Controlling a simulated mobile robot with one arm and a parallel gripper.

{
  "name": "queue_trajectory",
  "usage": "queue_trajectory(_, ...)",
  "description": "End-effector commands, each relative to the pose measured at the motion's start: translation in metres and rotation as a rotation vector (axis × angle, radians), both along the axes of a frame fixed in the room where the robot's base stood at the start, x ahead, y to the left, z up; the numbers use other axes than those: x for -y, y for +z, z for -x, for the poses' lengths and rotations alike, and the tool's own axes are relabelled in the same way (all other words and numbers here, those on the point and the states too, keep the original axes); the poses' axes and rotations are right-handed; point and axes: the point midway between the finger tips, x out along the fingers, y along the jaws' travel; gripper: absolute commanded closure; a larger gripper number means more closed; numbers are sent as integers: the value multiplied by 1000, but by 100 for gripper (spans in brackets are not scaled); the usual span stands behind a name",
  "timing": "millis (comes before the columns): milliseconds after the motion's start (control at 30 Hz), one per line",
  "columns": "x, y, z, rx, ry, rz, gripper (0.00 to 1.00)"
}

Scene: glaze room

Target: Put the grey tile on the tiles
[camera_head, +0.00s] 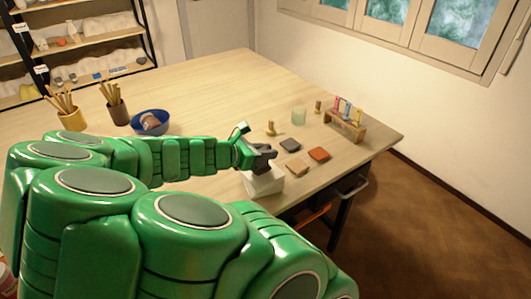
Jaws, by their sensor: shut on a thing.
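A dark grey tile (290,145) lies flat on the wooden table. An orange-red tile (318,154) lies to its right, and a tan tile (297,168) lies nearer the front edge. The three lie apart from one another. My gripper (262,160) is at the end of my green arm, to the left of these tiles. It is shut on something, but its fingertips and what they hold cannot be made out. A pale, blocky shape (264,182) shows directly below the dark part of my gripper. I cannot tell whether it is held or stands on the table.
A wooden rack (345,126) with coloured tools stands at the far right edge. A pale green glass (299,117) and small yellowish pieces (271,129) stand behind the tiles. A blue bowl (150,122) and brush pots (118,112) stand at left. The back of the table is clear.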

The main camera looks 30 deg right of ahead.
Motion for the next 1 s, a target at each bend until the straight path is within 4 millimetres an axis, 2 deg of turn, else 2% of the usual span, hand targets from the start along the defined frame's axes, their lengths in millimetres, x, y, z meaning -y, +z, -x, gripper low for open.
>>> queue_trajectory(433, 0, -7, 0, 0, -1, 0, 100)
queue_trajectory(467, 0, -8, 0, 1, -1, 0, 77)
queue_trajectory(600, 0, -7, 0, 1, -1, 0, 56)
queue_trajectory(633, 0, -7, 0, 1, -1, 0, 53)
queue_trajectory(1000, 0, -4, 0, 1, 0, -1, 53)
